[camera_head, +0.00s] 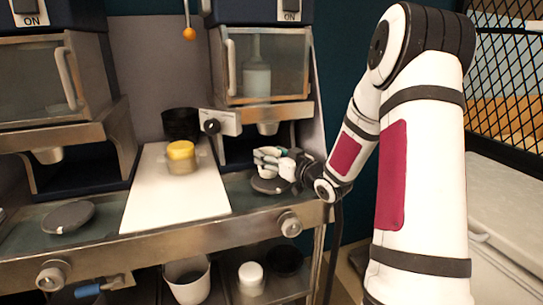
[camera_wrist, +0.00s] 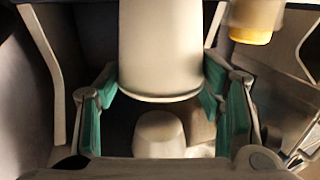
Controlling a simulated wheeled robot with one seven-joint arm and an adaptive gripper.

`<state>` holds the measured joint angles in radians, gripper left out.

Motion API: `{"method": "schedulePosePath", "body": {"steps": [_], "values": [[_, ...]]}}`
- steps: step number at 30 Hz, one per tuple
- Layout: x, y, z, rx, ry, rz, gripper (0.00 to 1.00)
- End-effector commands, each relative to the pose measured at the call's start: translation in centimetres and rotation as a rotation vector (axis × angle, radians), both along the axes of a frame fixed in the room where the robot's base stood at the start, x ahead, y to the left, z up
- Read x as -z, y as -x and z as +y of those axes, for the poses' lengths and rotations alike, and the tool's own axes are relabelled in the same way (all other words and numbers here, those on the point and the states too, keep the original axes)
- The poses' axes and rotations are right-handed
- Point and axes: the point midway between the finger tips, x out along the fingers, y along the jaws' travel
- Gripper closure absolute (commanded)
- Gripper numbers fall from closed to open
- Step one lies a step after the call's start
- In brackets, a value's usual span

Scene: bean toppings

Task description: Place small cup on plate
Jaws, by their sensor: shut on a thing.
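My gripper (camera_head: 272,162) is at the right machine, under its spout and just over a dark round plate (camera_head: 268,187). In the wrist view, which looks upside down, my gripper (camera_wrist: 163,110) has its green pads on both sides of a pale small cup (camera_wrist: 160,50) and is shut on it. In the head view the fingers make the cup hard to pick out. I cannot tell whether the cup touches the plate. A second dark round plate (camera_head: 69,217) lies below the left machine, with nothing on it.
A yellow-lidded jar (camera_head: 181,158) stands on the white board (camera_head: 165,205) to the left; it also shows in the wrist view (camera_wrist: 253,20). A black container (camera_head: 181,123) stands behind it. The right machine's spout (camera_head: 267,128) hangs close above my gripper. Containers stand on the lower shelf.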

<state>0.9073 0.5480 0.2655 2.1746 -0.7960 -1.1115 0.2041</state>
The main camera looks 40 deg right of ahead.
Motion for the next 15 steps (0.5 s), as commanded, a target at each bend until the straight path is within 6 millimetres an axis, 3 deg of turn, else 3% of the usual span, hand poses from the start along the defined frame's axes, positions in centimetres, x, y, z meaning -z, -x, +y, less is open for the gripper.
{"method": "schedulePosePath", "body": {"steps": [7, 8, 10, 15], "values": [[0.38, 0.0, 0.01, 0.0, -0.001, 0.001, 0.49], [0.4, 0.01, 0.01, 0.0, -0.001, 0.001, 0.37], [0.34, 0.03, 0.01, 0.0, -0.001, 0.001, 0.21], [0.33, 0.03, 0.01, 0.0, 0.0, 0.001, 0.19]]}}
